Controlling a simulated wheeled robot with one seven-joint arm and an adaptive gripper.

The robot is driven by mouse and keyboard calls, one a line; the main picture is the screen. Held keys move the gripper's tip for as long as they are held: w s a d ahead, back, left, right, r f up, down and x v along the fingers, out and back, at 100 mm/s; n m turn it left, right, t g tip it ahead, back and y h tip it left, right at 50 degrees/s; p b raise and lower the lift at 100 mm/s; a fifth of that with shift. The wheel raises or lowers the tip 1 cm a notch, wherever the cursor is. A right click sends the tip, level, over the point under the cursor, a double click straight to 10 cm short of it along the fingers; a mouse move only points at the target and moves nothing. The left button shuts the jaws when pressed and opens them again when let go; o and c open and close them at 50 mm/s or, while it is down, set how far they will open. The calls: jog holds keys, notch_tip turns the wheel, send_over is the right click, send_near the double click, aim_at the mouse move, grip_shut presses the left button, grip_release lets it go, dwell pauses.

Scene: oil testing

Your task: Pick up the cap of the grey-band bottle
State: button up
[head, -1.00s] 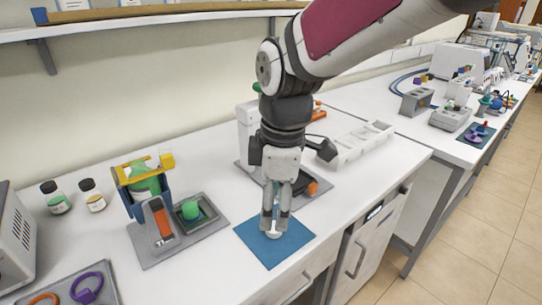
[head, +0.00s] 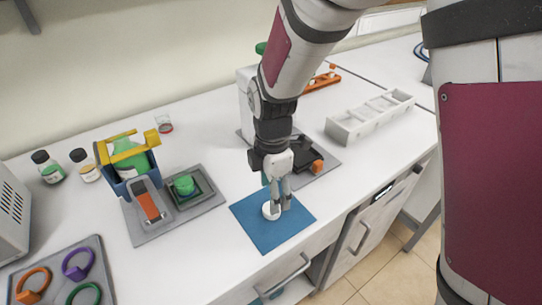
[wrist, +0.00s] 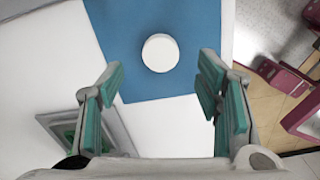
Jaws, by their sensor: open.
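A white round cap-like piece (head: 271,210) lies near the middle of the blue mat (head: 262,240). In the wrist view it is a plain white disc (wrist: 160,53) on the mat (wrist: 205,25). I see no grey band, and cannot tell whether a bottle is under it. My gripper (head: 279,207) points down over the mat, close to the white piece. In the wrist view my gripper (wrist: 160,85) is open and empty, its teal-padded fingers apart, with the white disc centred between them but farther up the picture. In the head view the fingers partly cover the piece.
Left of the mat is a grey tray (head: 160,232) with a green-capped piece (head: 184,186) and a blue-yellow holder (head: 128,165). Behind my gripper is a dark stand (head: 305,155). A white rack (head: 370,117) stands right. The table's front edge is close to the mat.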

aim_at(266, 208)
jog(key=shift+f, duration=2.8)
jog(key=c, duration=0.8)
jog(key=shift+c, duration=0.3)
jog(key=shift+r, duration=0.2)
